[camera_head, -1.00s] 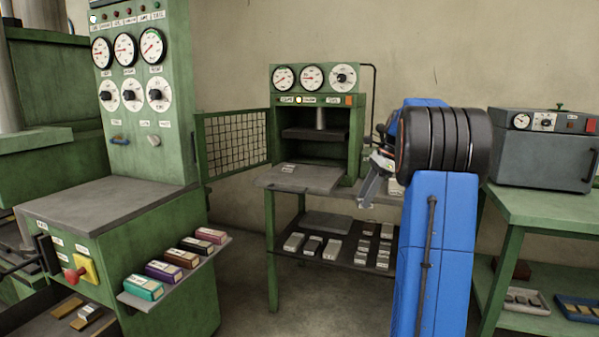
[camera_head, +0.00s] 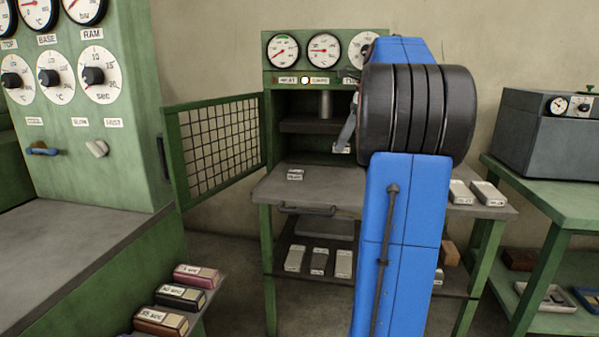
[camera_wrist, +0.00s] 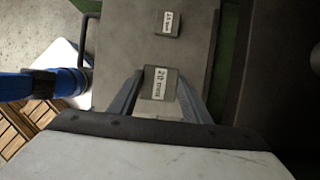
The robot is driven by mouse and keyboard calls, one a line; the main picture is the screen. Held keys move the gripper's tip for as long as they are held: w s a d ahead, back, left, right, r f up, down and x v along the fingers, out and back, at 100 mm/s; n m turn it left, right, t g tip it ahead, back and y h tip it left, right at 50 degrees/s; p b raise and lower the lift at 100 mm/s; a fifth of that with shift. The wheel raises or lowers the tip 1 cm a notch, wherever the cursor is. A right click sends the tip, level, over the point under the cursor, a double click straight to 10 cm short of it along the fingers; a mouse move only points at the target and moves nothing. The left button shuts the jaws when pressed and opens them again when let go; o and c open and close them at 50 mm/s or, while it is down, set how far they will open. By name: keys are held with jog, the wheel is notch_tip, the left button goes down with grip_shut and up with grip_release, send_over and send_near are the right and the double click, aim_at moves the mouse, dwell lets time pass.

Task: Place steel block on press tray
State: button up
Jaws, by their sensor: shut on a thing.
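My gripper (camera_wrist: 160,92) is shut on a small grey steel block (camera_wrist: 159,83) with a white label that seems to read 20 mm. In the head view, my gripper (camera_head: 346,130) and the held block (camera_head: 340,149) are partly hidden by my arm, in front of the press opening. The grey press tray (camera_head: 320,186) sticks out from the green press (camera_head: 268,130). A second small labelled block (camera_head: 295,174) lies on the tray; it also shows in the wrist view (camera_wrist: 167,23), beyond the held block. The held block appears above the tray; the gap is unclear.
An open mesh door (camera_head: 215,140) stands left of the press. Two grey blocks (camera_head: 475,193) lie on the bench right of my arm. Several more rest on the lower shelf (camera_head: 318,262). A control cabinet (camera_head: 80,110) stands at left, a grey oven (camera_head: 545,130) at right.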

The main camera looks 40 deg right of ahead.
jog(key=shift+w, duration=0.3)
jog(key=shift+w+a+f, duration=0.1)
jog(key=shift+f, duration=4.7)
jog(key=shift+f, duration=0.1)
jog(key=o, duration=1.5)
jog(key=shift+c, duration=0.2)
jog(key=v, duration=1.2)
